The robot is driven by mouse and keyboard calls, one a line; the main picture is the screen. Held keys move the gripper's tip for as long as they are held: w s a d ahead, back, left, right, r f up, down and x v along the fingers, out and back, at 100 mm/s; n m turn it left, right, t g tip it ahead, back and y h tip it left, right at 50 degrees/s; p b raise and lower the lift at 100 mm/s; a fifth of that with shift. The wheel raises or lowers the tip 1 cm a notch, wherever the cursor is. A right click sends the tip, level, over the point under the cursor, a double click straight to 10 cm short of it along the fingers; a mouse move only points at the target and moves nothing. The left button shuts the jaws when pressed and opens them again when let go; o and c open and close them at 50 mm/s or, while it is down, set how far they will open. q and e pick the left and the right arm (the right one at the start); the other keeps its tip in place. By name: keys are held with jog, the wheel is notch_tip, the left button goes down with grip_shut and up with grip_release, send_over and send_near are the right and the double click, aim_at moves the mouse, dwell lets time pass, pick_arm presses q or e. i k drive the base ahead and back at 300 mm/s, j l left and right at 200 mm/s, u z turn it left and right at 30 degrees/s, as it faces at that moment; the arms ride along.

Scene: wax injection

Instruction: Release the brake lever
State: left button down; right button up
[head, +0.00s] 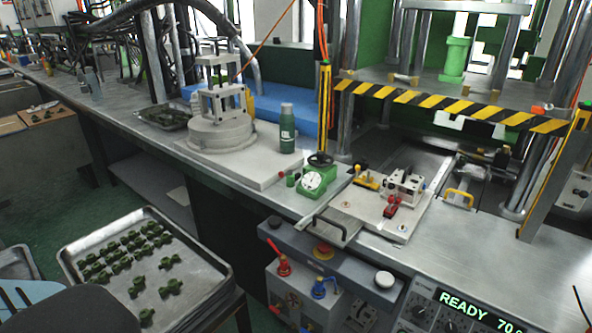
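No part is marked as the brake lever, and I cannot tell which one it is. A red-handled lever (282,266) and a blue-handled lever (322,288) are on the grey valve box below the bench edge. A black bar handle (333,227) stands at the front of the sliding plate. On that plate (372,212) sit a metal mould block (405,184), a red clamp (391,206) and a yellow clamp (367,180). A yellow handle (460,196) lies further right. Neither of my grippers is in view.
A press frame with a striped bar (440,104) overhangs the plate. A green gauge unit (316,179) and green bottle (287,130) stand to its left. A tray (204,290) of green parts is front left. A control panel (450,312) reads READY.

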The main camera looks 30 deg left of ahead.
aim_at(290, 172)
jog(key=i+j+z, duration=0.1)
jog(key=i+j, duration=0.7)
jog(key=j, duration=0.15)
